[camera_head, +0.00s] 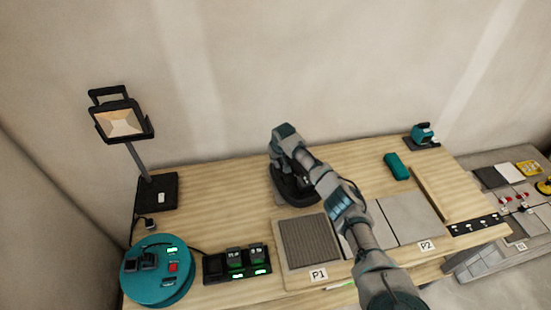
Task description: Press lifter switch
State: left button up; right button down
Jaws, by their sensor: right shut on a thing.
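My right arm comes in from the bottom and reaches over the table to its middle. My right gripper (291,176) points down there and is shut on a dark tool (296,193), which looks like the lifter and stands on the wood behind the tiles. The arm and gripper cover much of the tool, and I cannot make out a switch on it. My left gripper is not in view. A ribbed grey tile (309,241) lies by the P1 label. A plain grey tile (413,219) lies by the P2 label.
A work lamp (123,122) stands at the back left. A teal round unit (157,292) and a black box with green lights (237,264) are at the front left. A teal block (397,167) and a teal tool (422,136) are at the right. Wood left of the gripper is clear.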

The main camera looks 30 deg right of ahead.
aim_at(277, 166)
jog(key=shift+s+a+f, duration=0.1)
jog(key=shift+s+f, duration=0.1)
jog(key=shift+f, duration=0.4)
jog(key=shift+s+f, duration=0.2)
jog(key=shift+f, duration=0.35)
jog(key=shift+s+r+p, duration=0.1)
jog(key=shift+s+p, duration=0.1)
jog(key=shift+p, duration=0.4)
jog(key=shift+s+f+p, duration=0.2)
jog(key=shift+s+p, duration=0.2)
jog(key=shift+p, duration=0.7)
jog(key=shift+r, duration=0.1)
jog(key=w+v, duration=0.1)
jog(key=v, duration=0.8)
jog(key=shift+w+r, duration=0.3)
jog(key=shift+r, duration=0.25)
